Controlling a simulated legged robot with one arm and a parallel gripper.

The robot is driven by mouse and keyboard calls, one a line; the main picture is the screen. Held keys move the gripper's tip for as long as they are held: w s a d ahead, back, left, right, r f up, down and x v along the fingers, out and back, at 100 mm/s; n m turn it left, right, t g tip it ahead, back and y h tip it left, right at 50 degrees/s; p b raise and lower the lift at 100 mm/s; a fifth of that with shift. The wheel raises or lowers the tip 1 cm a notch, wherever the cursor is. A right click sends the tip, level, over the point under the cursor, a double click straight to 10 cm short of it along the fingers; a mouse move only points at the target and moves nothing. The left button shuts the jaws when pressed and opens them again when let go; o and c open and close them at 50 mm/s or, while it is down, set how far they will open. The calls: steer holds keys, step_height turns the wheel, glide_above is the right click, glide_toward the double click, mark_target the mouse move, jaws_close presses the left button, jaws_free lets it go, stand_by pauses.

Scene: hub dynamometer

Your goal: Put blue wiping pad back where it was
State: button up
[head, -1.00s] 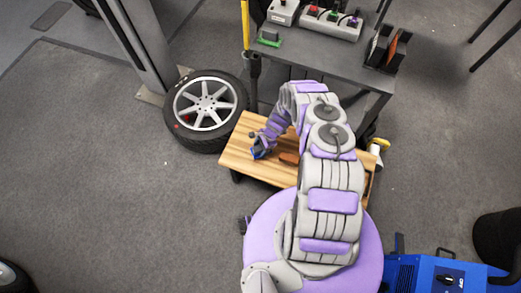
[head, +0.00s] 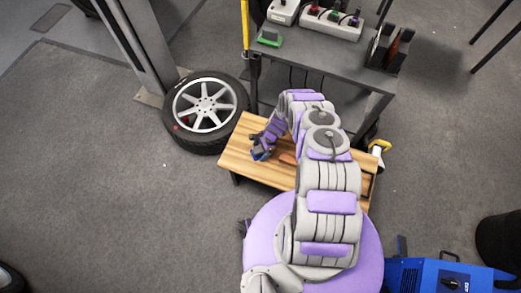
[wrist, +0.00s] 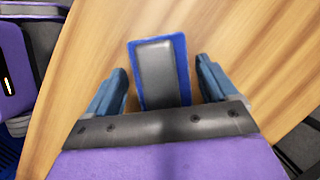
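The blue wiping pad (wrist: 181,52) lies on the wooden bench top, a blue rectangle with a dark grey block on it. In the wrist view it sits between the two blue-grey fingers of my gripper (wrist: 160,88), with a gap on each side. The fingers are spread open and do not touch the pad. In the head view my gripper (head: 262,149) is low over the left part of the wooden bench (head: 236,160). The pad is mostly hidden there by my gripper and arm.
A brown object (head: 288,158) lies on the bench beside my gripper. A wheel (head: 205,112) lies on the floor left of the bench. A grey table (head: 318,55) with a power strip and a green item stands behind. A blue machine (head: 445,275) is at lower right.

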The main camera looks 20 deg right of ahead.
steer(key=shift+o, duration=0.6)
steer(key=w+d+r+n+p, duration=0.1)
steer(key=w+d+r+n, duration=0.1)
steer(key=r, duration=1.3)
steer(key=w+d+r+n+p, duration=0.1)
steer(key=d+r+n+p, duration=0.1)
steer(key=r, duration=1.3)
steer(key=s+a+r+n+h, duration=0.15)
steer(key=s+r, duration=0.25)
steer(key=r, duration=0.7)
steer(key=s+a+r+n, duration=0.1)
steer(key=s+r+n, duration=0.2)
steer(key=r, duration=0.7)
steer(key=s+a+r+n+g+h, duration=0.15)
steer(key=s+r+n, duration=0.25)
steer(key=s+r, duration=0.9)
steer(key=s+r+n, duration=0.2)
steer(key=s, duration=0.6)
steer(key=s+r+n+h, duration=0.1)
steer(key=s+r, duration=0.1)
steer(key=s, duration=0.7)
steer(key=shift+r+n+h, duration=0.3)
steer(key=shift+r+n, duration=0.05)
